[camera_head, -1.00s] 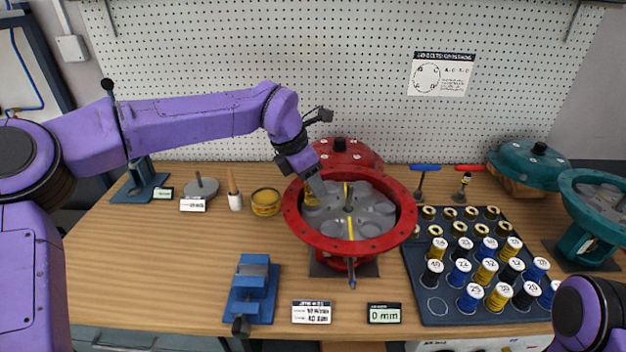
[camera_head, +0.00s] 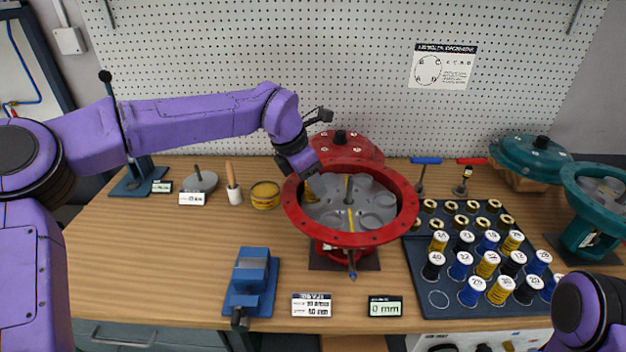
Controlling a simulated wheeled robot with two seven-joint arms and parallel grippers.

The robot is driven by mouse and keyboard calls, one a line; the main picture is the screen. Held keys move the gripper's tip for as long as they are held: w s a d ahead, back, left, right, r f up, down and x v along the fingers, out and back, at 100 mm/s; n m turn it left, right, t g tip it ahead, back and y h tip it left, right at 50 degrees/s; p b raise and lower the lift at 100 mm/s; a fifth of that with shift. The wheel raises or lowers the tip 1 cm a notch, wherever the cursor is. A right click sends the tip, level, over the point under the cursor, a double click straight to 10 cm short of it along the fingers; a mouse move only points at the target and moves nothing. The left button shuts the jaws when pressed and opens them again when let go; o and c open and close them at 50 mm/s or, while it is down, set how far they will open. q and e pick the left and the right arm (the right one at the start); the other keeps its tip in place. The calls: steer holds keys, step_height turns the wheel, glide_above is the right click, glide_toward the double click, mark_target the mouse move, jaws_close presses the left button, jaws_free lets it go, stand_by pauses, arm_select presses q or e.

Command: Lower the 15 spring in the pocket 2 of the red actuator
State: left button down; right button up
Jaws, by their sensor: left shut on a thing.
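The red actuator (camera_head: 411,217) stands open on the bench, with a ring of grey pockets around a central stem (camera_head: 348,190). My left gripper (camera_head: 313,188) reaches down inside its left rim. It is shut on a yellow spring (camera_head: 309,194), which sits low at the left pockets. The gripper covers part of the spring, and its number is hidden. I cannot tell whether the spring's foot touches the pocket floor. Pocket numbers are not legible. My right gripper is out of the picture; only part of that arm shows at lower right.
A dark spring tray (camera_head: 420,256) with several numbered spools stands at right; one front-left place is empty. The red cover (camera_head: 345,146) lies behind the actuator. A blue vise (camera_head: 252,283), a yellow tin (camera_head: 265,195) and a 0 mm display (camera_head: 385,307) stand nearby. A teal actuator (camera_head: 577,231) is at far right.

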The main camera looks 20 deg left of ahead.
arm_select(q)
steer(key=c, duration=0.6)
jaws_free()
steer(key=b+v, duration=0.1)
steer(key=v, duration=0.9)
steer(key=shift+r, duration=0.3)
steer(key=shift+s, duration=0.1)
